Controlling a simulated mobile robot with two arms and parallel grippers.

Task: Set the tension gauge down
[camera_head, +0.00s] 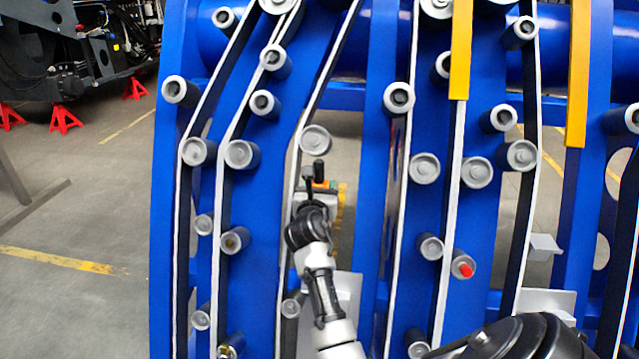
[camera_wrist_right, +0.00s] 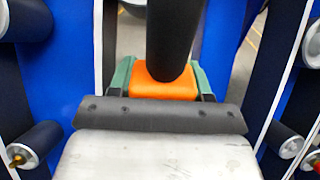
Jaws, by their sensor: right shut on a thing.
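My right gripper (camera_head: 312,205) is at the middle of the head view, in front of the blue chassis. It is shut on the tension gauge (camera_head: 326,184), a small orange and green thing with a dark upright part. In the right wrist view the gauge (camera_wrist_right: 165,84) shows an orange middle between green sides, just past the dark bar of the gripper (camera_wrist_right: 160,114). A thick black cylinder rises in front of the orange part. The gripper hides the gauge's lower part. My left gripper is not in view.
The blue chassis (camera_head: 265,200) carries belts (camera_head: 405,190) and several grey rollers (camera_head: 425,168) on both sides of the gripper. Yellow bars (camera_head: 577,75) hang at the right. Red stands (camera_head: 64,118) are far left. The grey floor (camera_head: 80,205) at left is mostly open.

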